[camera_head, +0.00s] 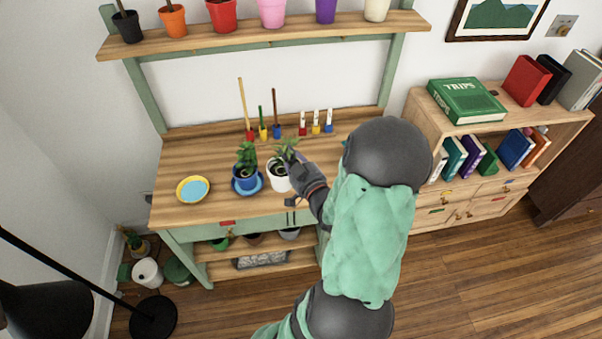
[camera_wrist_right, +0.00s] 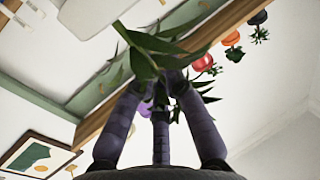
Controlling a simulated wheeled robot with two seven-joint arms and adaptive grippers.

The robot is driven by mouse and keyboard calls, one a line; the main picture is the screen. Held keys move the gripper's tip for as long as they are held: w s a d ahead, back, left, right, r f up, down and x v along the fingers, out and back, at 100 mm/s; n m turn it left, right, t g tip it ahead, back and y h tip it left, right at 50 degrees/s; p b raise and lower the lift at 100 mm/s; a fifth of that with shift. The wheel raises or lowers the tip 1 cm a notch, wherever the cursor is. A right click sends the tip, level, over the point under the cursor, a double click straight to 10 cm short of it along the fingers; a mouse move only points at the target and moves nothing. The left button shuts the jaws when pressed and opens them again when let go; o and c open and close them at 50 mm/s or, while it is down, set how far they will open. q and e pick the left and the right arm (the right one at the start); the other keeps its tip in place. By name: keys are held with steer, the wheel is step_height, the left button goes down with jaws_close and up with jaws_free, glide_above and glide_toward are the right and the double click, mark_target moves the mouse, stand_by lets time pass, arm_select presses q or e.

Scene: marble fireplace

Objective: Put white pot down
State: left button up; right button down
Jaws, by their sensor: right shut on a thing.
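The white pot (camera_head: 278,181) with a green plant (camera_head: 286,148) is over the wooden bench top, right beside the blue pot. My right gripper (camera_head: 298,172) is at its right side and shut on it. I cannot tell whether the pot's base touches the bench. In the right wrist view the fingers (camera_wrist_right: 161,88) close together under long green leaves (camera_wrist_right: 142,60); the pot itself is hidden there. My left gripper is not in view.
A blue pot (camera_head: 245,182) with a plant stands on a blue saucer (camera_head: 260,187). A yellow-rimmed blue plate (camera_head: 193,189) lies left. Small tools (camera_head: 264,128) stand at the back. Coloured pots line the upper shelf (camera_head: 200,43). The back-left bench (camera_head: 190,153) is clear.

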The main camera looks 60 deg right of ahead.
steer(key=s+d+m+g+h, duration=0.1)
steer(key=s+h, duration=0.1)
steer(key=s, duration=0.2)
steer(key=w+d+f+b, duration=0.2)
steer(key=w+d+f, duration=0.1)
steer(key=d+f, duration=0.3)
steer(key=w+d+f+b, duration=0.3)
steer(key=d+f, duration=0.3)
steer(key=d, duration=0.1)
steer(key=shift+f, duration=0.25)
steer(key=shift+s, duration=0.1)
steer(key=shift+f+b, duration=0.15)
steer(key=shift+b, duration=0.25)
steer(key=c, duration=1.3)
jaws_free()
